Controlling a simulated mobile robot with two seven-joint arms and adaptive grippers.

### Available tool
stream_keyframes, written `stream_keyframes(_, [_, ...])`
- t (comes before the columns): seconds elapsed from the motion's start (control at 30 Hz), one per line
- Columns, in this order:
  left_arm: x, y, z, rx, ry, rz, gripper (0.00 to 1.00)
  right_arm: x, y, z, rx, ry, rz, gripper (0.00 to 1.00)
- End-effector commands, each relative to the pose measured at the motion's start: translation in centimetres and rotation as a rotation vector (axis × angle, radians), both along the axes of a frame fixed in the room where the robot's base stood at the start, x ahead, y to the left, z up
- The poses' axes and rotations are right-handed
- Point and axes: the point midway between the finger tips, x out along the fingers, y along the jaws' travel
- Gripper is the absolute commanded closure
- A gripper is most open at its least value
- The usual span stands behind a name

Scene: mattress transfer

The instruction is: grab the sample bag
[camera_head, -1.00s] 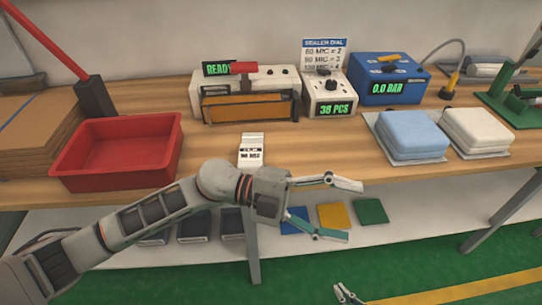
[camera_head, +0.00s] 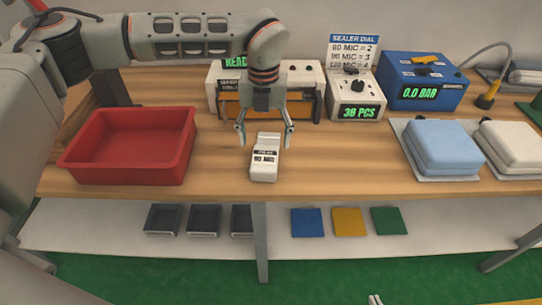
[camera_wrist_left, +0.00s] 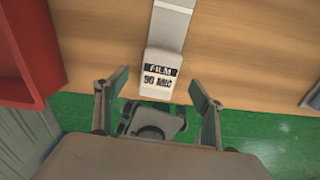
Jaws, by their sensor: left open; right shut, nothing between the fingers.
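The sample bag appears to be the slim white packet (camera_head: 264,160) with a black label lying on the wooden bench near its front edge. In the left wrist view the packet (camera_wrist_left: 161,62) shows "FILM" and "MIC" on its label, the number being hard to read. My left gripper (camera_head: 265,143) is open and points down over the packet's far end, its fingers to either side. In the left wrist view my left gripper (camera_wrist_left: 158,78) holds nothing. Only a small tip of my right gripper (camera_head: 375,300) shows at the bottom edge, shut and empty.
A red tray (camera_head: 130,150) stands left of the packet. The sealer (camera_head: 305,85), a dial box (camera_head: 355,100) and a blue pressure box (camera_head: 420,85) stand behind. Blue (camera_head: 442,147) and white (camera_head: 515,147) pads lie at right. Bench between packet and blue pad is clear.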

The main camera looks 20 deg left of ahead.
Motion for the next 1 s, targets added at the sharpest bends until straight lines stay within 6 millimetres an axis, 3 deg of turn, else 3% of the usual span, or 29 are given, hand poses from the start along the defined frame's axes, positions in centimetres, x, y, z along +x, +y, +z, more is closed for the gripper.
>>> stream_keyframes(0.1, [-0.1,0.0,-1.2,0.0,0.003,0.0,0.32,0.8,0.0,0.6,0.002,-0.017,0.0,1.0])
stream_keyframes(0.37, [-0.2,-0.1,-3.3,-0.001,0.002,-0.003,0.32,-1.0,0.0,-0.6,-0.001,0.017,0.0,1.0])
stream_keyframes(0.63, [-0.3,-0.2,-7.0,-0.003,0.003,-0.003,0.32,-0.9,0.0,-0.6,-0.001,0.017,0.0,1.0])
stream_keyframes(0.9, [-0.2,-0.2,-7.4,-0.003,0.0,-0.003,0.32,-0.4,0.0,-0.3,-0.001,0.006,0.001,1.0])
stream_keyframes(1.0, [-0.2,-0.2,-7.4,-0.003,0.0,-0.003,0.58,-0.4,0.0,-0.3,-0.001,0.006,0.0,1.0])
